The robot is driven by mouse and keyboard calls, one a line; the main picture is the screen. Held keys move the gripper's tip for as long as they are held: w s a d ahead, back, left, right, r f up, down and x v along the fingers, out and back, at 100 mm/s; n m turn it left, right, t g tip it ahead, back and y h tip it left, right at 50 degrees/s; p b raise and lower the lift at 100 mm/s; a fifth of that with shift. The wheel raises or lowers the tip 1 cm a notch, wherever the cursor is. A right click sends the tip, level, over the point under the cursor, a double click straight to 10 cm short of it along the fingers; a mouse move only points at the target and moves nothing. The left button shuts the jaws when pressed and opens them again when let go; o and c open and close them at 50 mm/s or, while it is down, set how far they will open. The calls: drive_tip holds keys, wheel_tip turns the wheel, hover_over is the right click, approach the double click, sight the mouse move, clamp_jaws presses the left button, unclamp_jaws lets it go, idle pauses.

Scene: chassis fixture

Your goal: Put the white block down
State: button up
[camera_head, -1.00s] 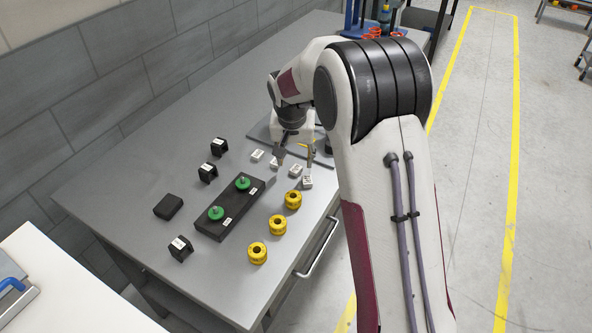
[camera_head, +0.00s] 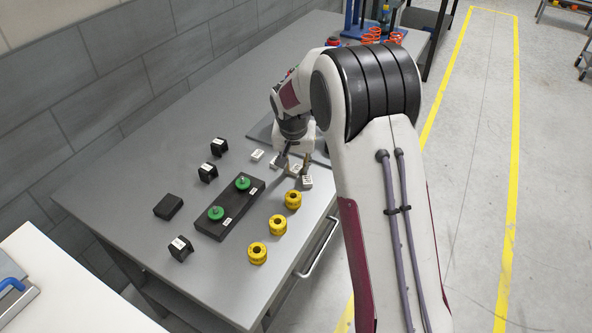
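Several small white blocks with dark markings stand in a loose row on the grey table near my gripper. One white block (camera_head: 257,155) lies apart at the left, and another white block (camera_head: 275,164) is beside my left fingertip. A third white block (camera_head: 296,169) shows partly between the fingers. One more white block (camera_head: 306,182) lies at the front right, just below the right fingertip. My gripper (camera_head: 294,166) points down, low over the row, with its fingers apart. I see no block clearly clamped; contact with the blocks is hard to tell.
A black fixture (camera_head: 212,230) with two green knobs (camera_head: 242,183) lies to the left. Several yellow rings (camera_head: 278,224) stand along the front edge. Black brackets (camera_head: 208,173) and a black box (camera_head: 168,207) are farther left. A dark plate (camera_head: 262,130) lies behind my gripper.

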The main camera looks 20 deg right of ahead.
sight(296, 170)
clamp_jaws()
drive_tip(key=shift+r, duration=0.1)
wheel_tip(296, 170, up, 10)
idle(0.6)
idle(0.5)
